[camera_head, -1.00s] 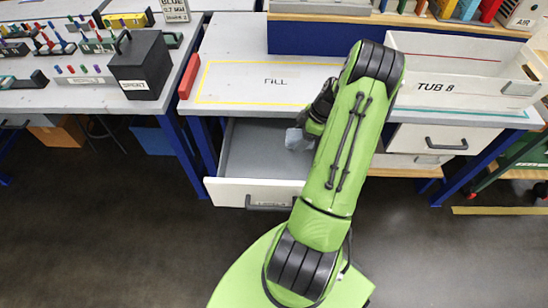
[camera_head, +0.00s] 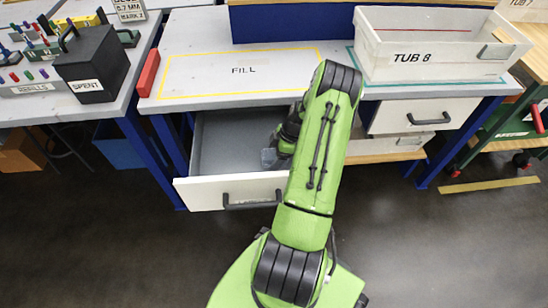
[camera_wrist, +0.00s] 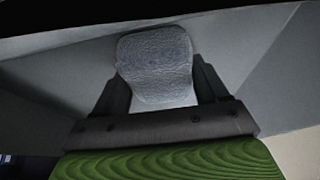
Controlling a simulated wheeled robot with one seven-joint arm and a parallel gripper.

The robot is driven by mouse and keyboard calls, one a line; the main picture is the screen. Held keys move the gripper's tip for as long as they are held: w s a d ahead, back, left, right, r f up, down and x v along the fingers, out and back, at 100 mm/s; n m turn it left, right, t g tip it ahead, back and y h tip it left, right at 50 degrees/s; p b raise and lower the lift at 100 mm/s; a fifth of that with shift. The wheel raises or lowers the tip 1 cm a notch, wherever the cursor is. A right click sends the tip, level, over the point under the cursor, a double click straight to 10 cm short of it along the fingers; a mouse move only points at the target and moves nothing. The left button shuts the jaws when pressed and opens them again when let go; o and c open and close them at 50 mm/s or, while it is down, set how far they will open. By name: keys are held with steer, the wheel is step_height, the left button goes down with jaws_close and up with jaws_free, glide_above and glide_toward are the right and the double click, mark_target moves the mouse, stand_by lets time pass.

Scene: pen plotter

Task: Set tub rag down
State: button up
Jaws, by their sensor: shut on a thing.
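The tub rag (camera_wrist: 158,68) is a grey-blue textured cloth between my gripper's two dark fingers in the wrist view. My gripper (camera_wrist: 160,95) is shut on it. In the head view the rag (camera_head: 269,158) shows as a small grey-blue patch at the left of my gripper (camera_head: 280,150), partly hidden by my arm. Both are over the open drawer (camera_head: 225,145), which is grey inside with a white front. The drawer floor in view looks bare. I cannot tell whether the rag touches it.
A white bin marked TUB 8 (camera_head: 425,45) stands on the bench at the right. The FILL area (camera_head: 240,72) of the bench top is clear. A red block (camera_head: 148,72) lies at its left edge. A black SPENT box (camera_head: 92,65) stands on the left bench.

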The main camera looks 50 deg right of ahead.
steer(key=shift+f, duration=0.2)
steer(key=o, duration=0.9)
steer(key=shift+o, duration=0.2)
steer(key=p+v, duration=0.4)
steer(key=v, duration=0.8)
steer(key=w+a+r+m+g+h, duration=0.1)
steer(key=w+a+r, duration=0.2)
steer(key=a+r, duration=0.7)
steer(key=w+a+r+m+h, duration=0.2)
steer(key=w+a+r, duration=0.2)
steer(key=a+r, duration=0.55)
steer(key=s+a+r+m+t, duration=0.1)
steer(key=s+a+r+m, duration=0.1)
steer(key=s+a, duration=0.5)
steer(key=s+a+r+m+t, duration=0.2)
steer(key=s+a+r+m, duration=0.1)
steer(key=s+a+r, duration=0.2)
steer(key=s+a, duration=0.2)
steer(key=a, duration=0.2)
